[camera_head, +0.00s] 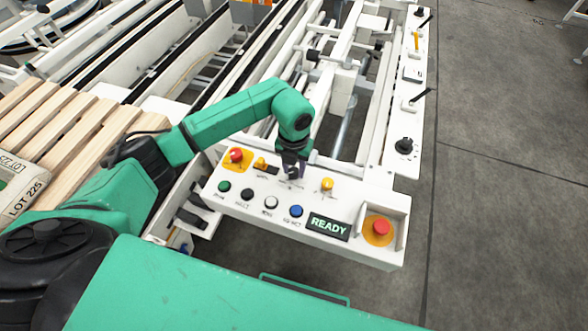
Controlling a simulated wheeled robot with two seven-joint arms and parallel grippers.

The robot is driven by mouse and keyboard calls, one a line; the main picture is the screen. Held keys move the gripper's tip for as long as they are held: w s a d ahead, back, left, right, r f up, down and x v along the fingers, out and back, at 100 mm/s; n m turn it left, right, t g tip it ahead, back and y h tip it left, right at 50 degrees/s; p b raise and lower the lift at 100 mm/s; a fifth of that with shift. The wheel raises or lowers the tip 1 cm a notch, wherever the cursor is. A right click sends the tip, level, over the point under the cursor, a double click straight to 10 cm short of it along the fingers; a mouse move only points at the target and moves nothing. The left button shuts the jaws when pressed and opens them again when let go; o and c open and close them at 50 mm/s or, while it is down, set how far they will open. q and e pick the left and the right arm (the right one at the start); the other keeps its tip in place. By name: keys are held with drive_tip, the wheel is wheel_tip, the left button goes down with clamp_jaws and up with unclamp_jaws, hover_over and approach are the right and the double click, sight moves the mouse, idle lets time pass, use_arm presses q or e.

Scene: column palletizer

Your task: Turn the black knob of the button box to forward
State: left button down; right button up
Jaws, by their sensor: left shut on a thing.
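The white button box (360,209) stands across the middle of the view with its panel facing up. My left gripper (292,171) comes down onto the upper middle of the panel, between two yellow controls. It is shut on the black knob, which the fingers and wrist hide almost wholly. Which way the knob points cannot be made out. My right gripper is not in view.
A red button (236,155) and a yellow switch (260,163) lie left of my gripper, a yellow knob (327,184) right. Several push buttons line the front beside a READY display (328,226). A red emergency button (381,228) is at the right end. Wooden slats (75,130) lie left.

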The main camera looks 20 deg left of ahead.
sight(294, 171)
use_arm(q)
drive_tip(key=shift+r+m, duration=0.1)
drive_tip(key=shift+m, duration=0.2)
drive_tip(key=c, duration=0.5)
unclamp_jaws()
wheel_tip(294, 171, up, 15)
drive_tip(key=b, duration=0.2)
drive_tip(key=shift+f, duration=0.2)
drive_tip(key=shift+s+f, duration=0.1)
